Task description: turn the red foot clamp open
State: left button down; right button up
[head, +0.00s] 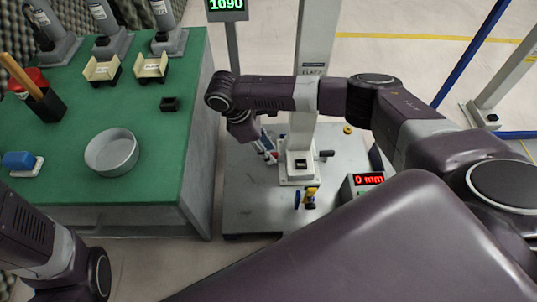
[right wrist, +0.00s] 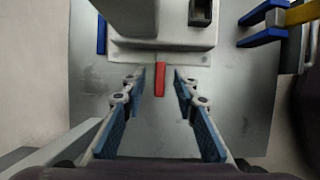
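The red foot clamp (right wrist: 160,80) shows in the right wrist view as a short red bar at the edge of the pale column foot (right wrist: 160,52). It points straight down the picture, toward my right gripper. My right gripper (right wrist: 160,85) is open, its two blue-padded fingers apart on either side of the red bar, with gaps on both sides. In the head view my right gripper (head: 266,150) hangs beside the column foot (head: 298,165), and the clamp is small and hard to separate from the fingers. My left arm shows at the lower left, but its gripper is out of view.
A blue-and-yellow clamp (head: 310,197) stands at the front of the metal base plate (head: 250,207). A display box (head: 362,184) reads 0 mm. A green-topped bench (head: 70,180) at left holds a round grey dish (head: 111,153) and small trays. The column (head: 315,45) rises behind my right arm.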

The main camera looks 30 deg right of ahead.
jog(key=shift+f, duration=0.25)
jog(key=shift+c, duration=0.7)
grip_shut()
